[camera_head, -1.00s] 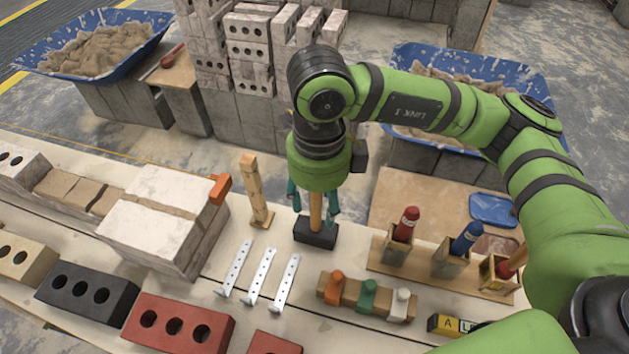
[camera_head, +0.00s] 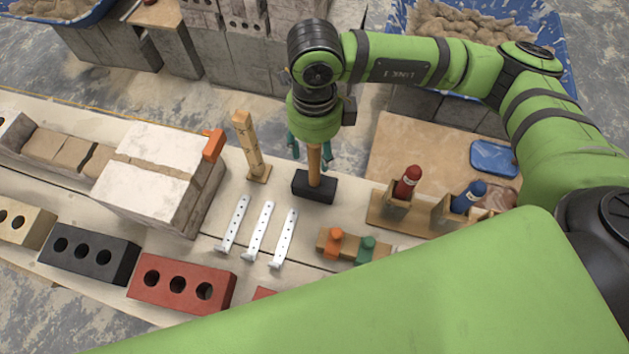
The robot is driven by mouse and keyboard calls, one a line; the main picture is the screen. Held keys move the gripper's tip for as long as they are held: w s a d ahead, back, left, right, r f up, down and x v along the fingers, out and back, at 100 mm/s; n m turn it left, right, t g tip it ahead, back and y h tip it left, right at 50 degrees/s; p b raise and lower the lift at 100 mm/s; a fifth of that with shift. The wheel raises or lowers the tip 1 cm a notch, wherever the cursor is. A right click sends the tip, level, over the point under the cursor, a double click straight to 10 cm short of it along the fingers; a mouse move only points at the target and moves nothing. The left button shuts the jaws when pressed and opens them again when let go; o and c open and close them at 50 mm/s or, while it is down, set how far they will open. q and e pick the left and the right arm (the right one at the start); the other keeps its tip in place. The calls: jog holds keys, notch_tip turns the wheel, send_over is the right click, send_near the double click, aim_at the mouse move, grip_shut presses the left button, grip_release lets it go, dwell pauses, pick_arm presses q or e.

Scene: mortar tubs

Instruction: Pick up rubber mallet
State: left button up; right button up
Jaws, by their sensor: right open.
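The rubber mallet (camera_head: 315,187) stands upright on its black head on the plank table, with its wooden handle (camera_head: 314,160) pointing up. My right gripper (camera_head: 310,150) points straight down over the mallet, with its teal fingers open on either side of the upper handle. The top of the handle is hidden by the gripper body. The mallet head rests on the board below the fingers. My left gripper does not show.
A wooden post on a base (camera_head: 247,147) stands just left of the mallet. White metal straps (camera_head: 258,230) lie in front of it. Holders with a red bottle (camera_head: 407,182) and a blue bottle (camera_head: 467,197) stand to the right. My green arm covers the front right.

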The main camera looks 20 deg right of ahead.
grip_shut()
jog(key=shift+r, duration=0.1)
notch_tip(320, 180, up, 10)
jog(key=shift+b, duration=0.5)
jog(key=c, duration=0.9)
grip_release()
grip_shut()
